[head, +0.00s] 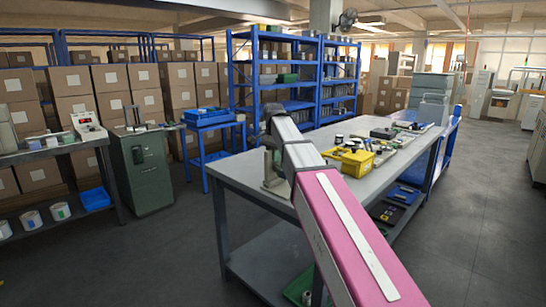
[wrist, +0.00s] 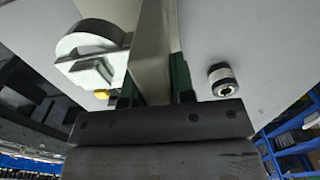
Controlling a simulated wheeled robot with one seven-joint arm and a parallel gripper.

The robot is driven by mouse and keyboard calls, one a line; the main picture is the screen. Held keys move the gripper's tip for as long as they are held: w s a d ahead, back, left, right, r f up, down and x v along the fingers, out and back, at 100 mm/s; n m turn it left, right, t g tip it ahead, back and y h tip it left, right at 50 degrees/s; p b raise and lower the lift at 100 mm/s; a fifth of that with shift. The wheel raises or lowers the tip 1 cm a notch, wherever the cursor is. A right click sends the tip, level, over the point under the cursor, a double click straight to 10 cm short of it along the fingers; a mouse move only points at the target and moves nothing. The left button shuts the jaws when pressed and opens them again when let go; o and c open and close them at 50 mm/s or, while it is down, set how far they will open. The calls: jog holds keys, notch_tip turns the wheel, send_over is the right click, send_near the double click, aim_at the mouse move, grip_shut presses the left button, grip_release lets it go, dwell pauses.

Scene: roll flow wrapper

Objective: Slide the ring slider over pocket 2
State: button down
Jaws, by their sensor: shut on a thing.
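In the wrist view my gripper (wrist: 153,85) has its two dark green fingers on either side of a flat grey-beige bar-like part (wrist: 152,50), and is shut on it. I cannot tell whether this part is the ring slider; pocket 2 cannot be made out. A white round part with a slotted face (wrist: 88,45) is just left of the fingers. In the head view my arm reaches over the near left end of the grey workbench (head: 235,172), hiding my fingertips. A grey-green upright stand (head: 271,172) shows just left of my arm.
A short black and silver cylinder (wrist: 222,80) stands right of my fingers in the wrist view. A yellow bin (head: 350,160) and several small parts sit on the bench right of my arm. A blue cart (head: 207,118) and a green cabinet (head: 145,165) stand to the left.

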jog(key=w+d, duration=1.1)
jog(key=shift+w+d, duration=0.25)
jog(key=shift+w, duration=0.05)
jog(key=c, duration=1)
grip_release()
jog(key=shift+o, duration=0.2)
jog(key=shift+r, duration=0.1)
notch_tip(320, 180, up, 11)
jog(key=shift+f, duration=0.2)
jog(key=shift+s, duration=0.15)
